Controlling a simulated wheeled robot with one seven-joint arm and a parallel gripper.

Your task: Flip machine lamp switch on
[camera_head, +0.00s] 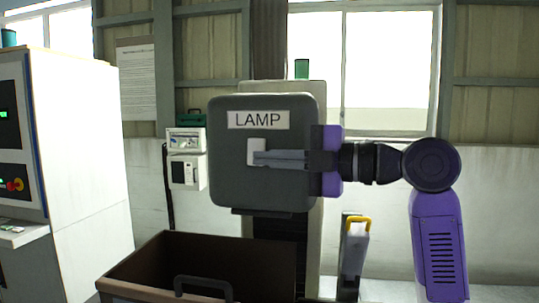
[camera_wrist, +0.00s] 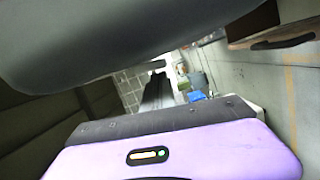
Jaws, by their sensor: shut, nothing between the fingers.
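The grey lamp box (camera_head: 228,180) carries a white label reading LAMP (camera_head: 258,120). Below the label is a small white switch (camera_head: 256,145). My gripper (camera_head: 257,158) reaches in from the right, and its shut fingers lie across the box's front. In the head view their tips overlap the lower part of the switch; I cannot tell whether they touch it. The fingers hide part of the switch, so its up or down position cannot be read. In the wrist view the fingers (camera_wrist: 157,76) are shut and empty, and the lamp box (camera_wrist: 110,35) fills the upper left.
A brown open bin (camera_head: 137,272) with a dark handle stands below the lamp box. A white machine cabinet (camera_head: 90,150) with buttons is at the left. A small white wall unit (camera_head: 187,172) hangs behind. A yellow-handled item (camera_head: 356,240) stands below my arm.

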